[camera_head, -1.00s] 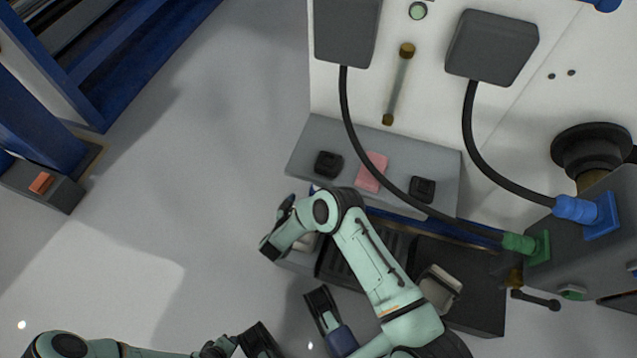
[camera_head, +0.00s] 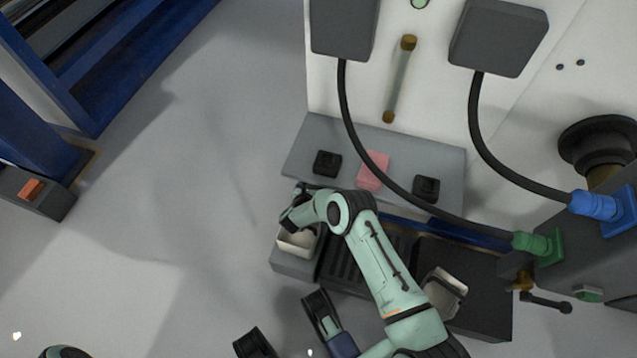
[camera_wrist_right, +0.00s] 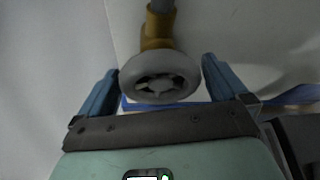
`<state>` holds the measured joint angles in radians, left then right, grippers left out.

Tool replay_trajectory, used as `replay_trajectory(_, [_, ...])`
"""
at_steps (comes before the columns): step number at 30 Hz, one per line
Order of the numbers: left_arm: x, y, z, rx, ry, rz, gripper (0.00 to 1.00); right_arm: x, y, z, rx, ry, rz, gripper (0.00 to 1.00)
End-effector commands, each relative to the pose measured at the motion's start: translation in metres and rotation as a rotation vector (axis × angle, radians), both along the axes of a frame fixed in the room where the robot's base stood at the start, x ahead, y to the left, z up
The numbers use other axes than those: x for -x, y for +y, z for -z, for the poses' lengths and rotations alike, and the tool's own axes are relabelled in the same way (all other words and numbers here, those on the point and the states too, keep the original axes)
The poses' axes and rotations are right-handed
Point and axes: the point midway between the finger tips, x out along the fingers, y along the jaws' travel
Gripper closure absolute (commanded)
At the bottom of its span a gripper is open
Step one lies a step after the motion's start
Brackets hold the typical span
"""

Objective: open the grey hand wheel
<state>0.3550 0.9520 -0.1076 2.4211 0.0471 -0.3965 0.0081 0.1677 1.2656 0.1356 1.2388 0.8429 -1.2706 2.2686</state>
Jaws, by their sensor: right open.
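The grey hand wheel (camera_wrist_right: 158,85) is in the middle of the right wrist view, on a brass-coloured valve body (camera_wrist_right: 157,28) with a grey pipe above. My right gripper (camera_wrist_right: 160,66) is open, with one blue finger on each side of the wheel. Small gaps show between fingers and rim, so it does not grip the wheel. In the head view my right wrist is bent over the left end of the machine's low ledge; its fingers and the wheel cannot be made out there.
A grey shelf (camera_head: 300,150) with two black blocks and a pink pad stands behind my right arm. Black cables hang to a blue connector (camera_head: 594,206) and a green connector (camera_head: 538,244) at the right.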

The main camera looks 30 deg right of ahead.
Motion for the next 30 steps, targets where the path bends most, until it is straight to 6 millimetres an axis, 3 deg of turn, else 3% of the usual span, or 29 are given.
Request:
replay_trajectory(5, [0.0001,-0.0001,-0.0002,0.0,0.0,0.0,0.57,0.0002,0.0,0.0001,0.001,0.001,0.0,0.0])
replay_trajectory(9, [-0.0002,-0.0002,-0.0002,0.001,-0.002,0.001,0.57,0.0003,0.0003,0.0002,0.001,0.001,0.0,0.41])
replay_trajectory(15, [-0.0013,-0.0003,-0.0007,0.0,-0.005,0.001,0.57,0.0001,0.0007,0.0003,0.022,0.024,-0.001,0.41])
replay_trajectory(30, [-0.0024,-0.0005,-0.0008,0.0,-0.008,0.002,0.57,-0.0002,0.0016,0.001,0.242,0.286,0.001,0.41])
